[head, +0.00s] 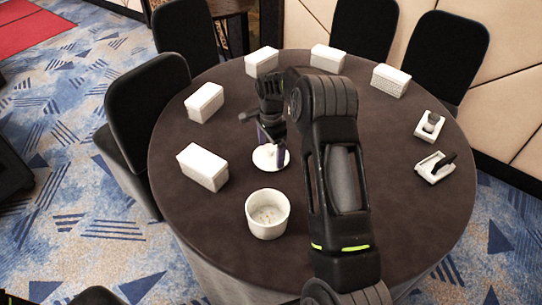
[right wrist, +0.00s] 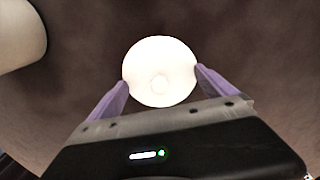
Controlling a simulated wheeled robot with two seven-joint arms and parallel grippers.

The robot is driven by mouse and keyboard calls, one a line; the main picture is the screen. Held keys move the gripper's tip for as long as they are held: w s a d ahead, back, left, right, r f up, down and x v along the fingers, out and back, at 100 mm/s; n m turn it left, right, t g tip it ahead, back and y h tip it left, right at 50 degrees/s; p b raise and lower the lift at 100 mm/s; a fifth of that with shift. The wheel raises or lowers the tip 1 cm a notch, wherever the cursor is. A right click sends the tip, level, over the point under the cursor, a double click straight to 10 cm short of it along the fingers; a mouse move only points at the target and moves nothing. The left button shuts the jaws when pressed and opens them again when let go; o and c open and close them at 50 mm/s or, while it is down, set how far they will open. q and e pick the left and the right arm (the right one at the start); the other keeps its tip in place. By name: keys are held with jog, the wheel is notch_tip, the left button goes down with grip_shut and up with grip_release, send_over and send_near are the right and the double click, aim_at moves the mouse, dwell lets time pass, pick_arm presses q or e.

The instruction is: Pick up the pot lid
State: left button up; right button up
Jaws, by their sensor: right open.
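The pot lid (head: 264,158) is a round white disc lying on the dark table, behind the pot in the head view. In the right wrist view the lid (right wrist: 160,78) shows a small round knob near its lower middle. My right gripper (head: 272,150) is over the lid. In the right wrist view its two purple fingers (right wrist: 160,84) are open, one on either side of the lid's near part. I cannot tell whether they touch it. The white pot (head: 251,222) stands open nearer to me. My left gripper is not in view.
The round table (head: 400,210) has several white boxes around its far and left edges, one of them at left (head: 203,167). Two small white stands with dark items (head: 430,125) (head: 436,166) are at right. Black chairs (head: 150,110) surround the table.

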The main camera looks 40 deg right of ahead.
dwell(0.4)
jog(key=c, duration=1)
jog(key=shift+s+a+f, duration=0.1)
jog(key=shift+s+f, duration=0.05)
jog(key=shift+s, duration=0.05)
grip_shut()
